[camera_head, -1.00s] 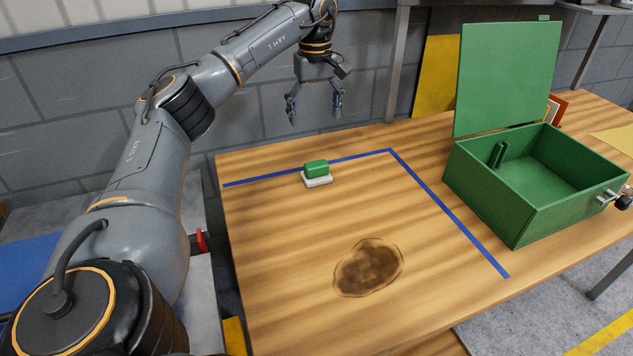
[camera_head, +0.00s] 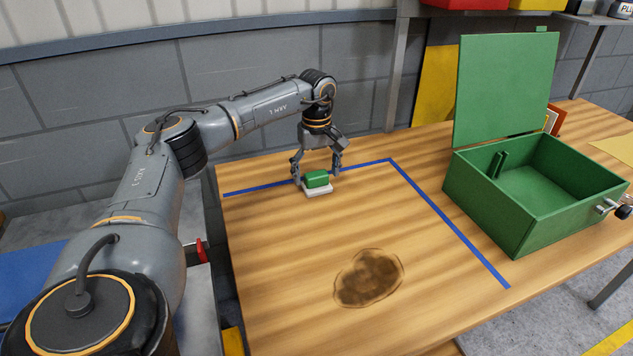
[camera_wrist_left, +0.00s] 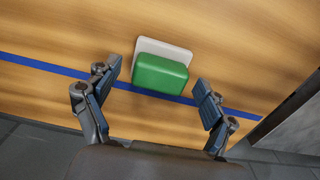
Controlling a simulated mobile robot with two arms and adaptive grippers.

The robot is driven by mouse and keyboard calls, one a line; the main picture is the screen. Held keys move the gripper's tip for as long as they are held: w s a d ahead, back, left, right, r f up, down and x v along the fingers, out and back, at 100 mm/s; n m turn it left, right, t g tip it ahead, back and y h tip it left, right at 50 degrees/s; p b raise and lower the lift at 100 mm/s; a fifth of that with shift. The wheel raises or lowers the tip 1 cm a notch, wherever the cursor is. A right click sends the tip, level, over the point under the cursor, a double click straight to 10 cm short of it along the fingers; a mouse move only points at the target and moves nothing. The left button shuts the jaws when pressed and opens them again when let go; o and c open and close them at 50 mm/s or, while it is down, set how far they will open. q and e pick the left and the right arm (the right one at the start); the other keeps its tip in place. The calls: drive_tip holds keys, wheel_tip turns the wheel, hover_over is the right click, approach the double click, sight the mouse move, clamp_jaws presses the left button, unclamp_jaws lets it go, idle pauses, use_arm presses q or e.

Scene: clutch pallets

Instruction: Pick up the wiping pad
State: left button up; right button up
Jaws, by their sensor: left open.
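The wiping pad (camera_head: 317,188) has a white base with a green block on top and lies on the wooden table at the blue tape line. It also shows in the left wrist view, its green block (camera_wrist_left: 160,75) nearest the fingers. My left gripper (camera_head: 317,175) points down just behind and above the pad, with one finger toward each side. In the left wrist view, the open left gripper (camera_wrist_left: 155,92) has the pad's green part in the space between its fingers, and nothing is held. My right gripper is not in view.
A green box (camera_head: 530,195) with its lid up stands on the right of the table (camera_head: 270,260). A dark brown stain (camera_head: 368,278) marks the front middle. Blue tape (camera_head: 450,222) crosses the tabletop, which is otherwise clear around the pad. A grey wall stands behind.

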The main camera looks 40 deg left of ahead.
use_arm(q)
drive_tip(key=shift+f, duration=0.35)
drive_tip(key=shift+c, duration=0.4)
drive_tip(key=c, duration=1.2)
drive_tip(key=shift+r, duration=0.1)
